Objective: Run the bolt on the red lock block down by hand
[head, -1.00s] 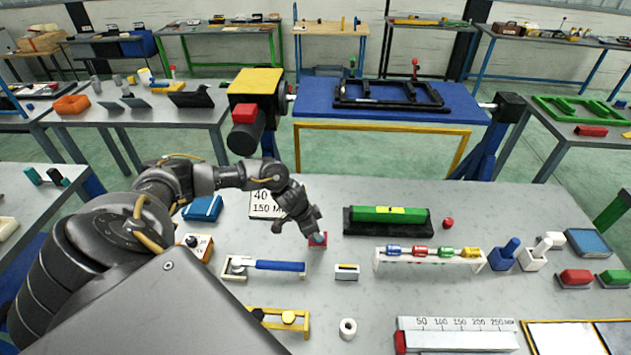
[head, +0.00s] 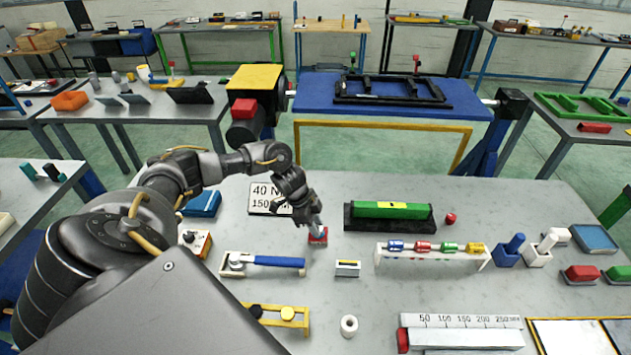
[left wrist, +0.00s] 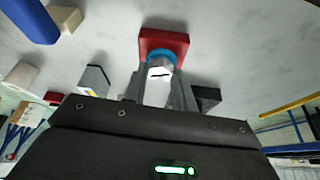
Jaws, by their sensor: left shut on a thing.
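The red lock block (head: 318,238) sits on the grey workbench, left of the middle in the head view. It also shows at the top of the left wrist view (left wrist: 176,41), with a blue ring (left wrist: 160,57) on it and a pale bolt head (left wrist: 158,74) in front of that. My left gripper (head: 317,226) is directly over the block. Its two fingers (left wrist: 159,82) stand on either side of the bolt head and are shut on it. The bolt's lower part is hidden. My right gripper is in neither view.
A green bar in a black tray (head: 391,211) is to the right. A lettered plate (head: 265,199) lies behind left. Bare bench surrounds the block.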

